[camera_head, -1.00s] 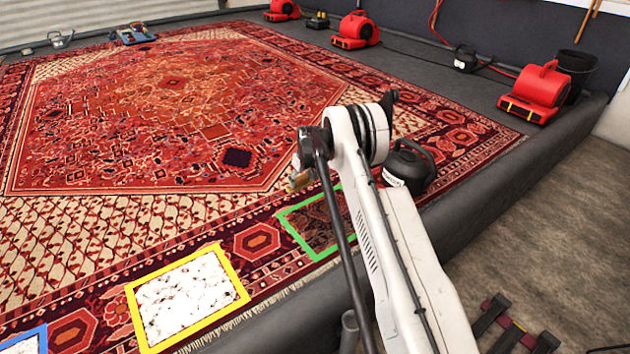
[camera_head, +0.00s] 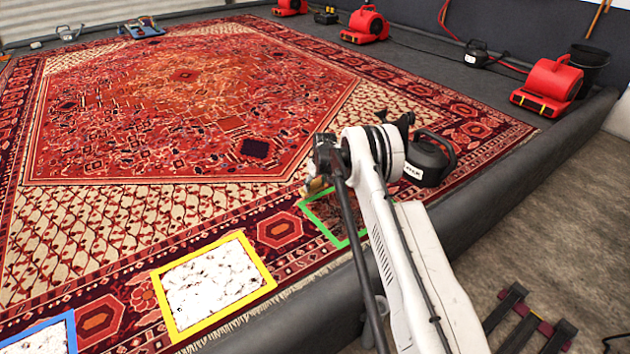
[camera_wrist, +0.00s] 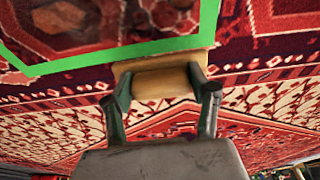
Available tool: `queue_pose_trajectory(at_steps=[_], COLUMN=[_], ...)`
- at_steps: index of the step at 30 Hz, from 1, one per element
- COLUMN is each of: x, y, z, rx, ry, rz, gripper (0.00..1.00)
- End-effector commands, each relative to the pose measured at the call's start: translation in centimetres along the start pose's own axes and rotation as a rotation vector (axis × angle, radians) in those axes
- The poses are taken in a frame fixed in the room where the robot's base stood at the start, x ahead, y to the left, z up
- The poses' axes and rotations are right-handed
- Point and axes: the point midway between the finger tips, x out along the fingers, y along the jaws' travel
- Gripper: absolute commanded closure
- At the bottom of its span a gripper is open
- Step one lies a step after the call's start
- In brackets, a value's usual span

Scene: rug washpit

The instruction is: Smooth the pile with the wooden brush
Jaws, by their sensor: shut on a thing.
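My gripper (camera_wrist: 160,96) is shut on the wooden brush (camera_wrist: 161,84), a tan block between the two fingers in the wrist view. In the head view the brush (camera_head: 316,187) shows as a small tan piece at the end of my arm, beside the upper left edge of the green frame (camera_head: 325,233). In the wrist view the brush overlaps the lower edge of the green frame (camera_wrist: 120,62). Darker brown pile (camera_wrist: 67,22) shows inside it. I cannot tell whether the bristles touch the rug. My arm hides part of the frame in the head view.
A yellow frame (camera_head: 170,305) with a white patch and a blue frame (camera_head: 71,333) lie further left on the rug (camera_head: 190,100). A black canister (camera_head: 430,158) stands close behind my arm. Red blowers (camera_head: 549,85) line the far side. A raised dark kerb (camera_head: 520,165) borders the rug.

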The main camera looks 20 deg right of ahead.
Motion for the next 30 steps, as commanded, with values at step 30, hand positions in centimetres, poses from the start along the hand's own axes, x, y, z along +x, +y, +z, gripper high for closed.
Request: queue_pose_trajectory(at_steps=[30], x=[0.1], y=[-0.2], z=[9.7], rx=[-0.003], ry=[-0.001], rz=[-0.001], gripper=[0.84])
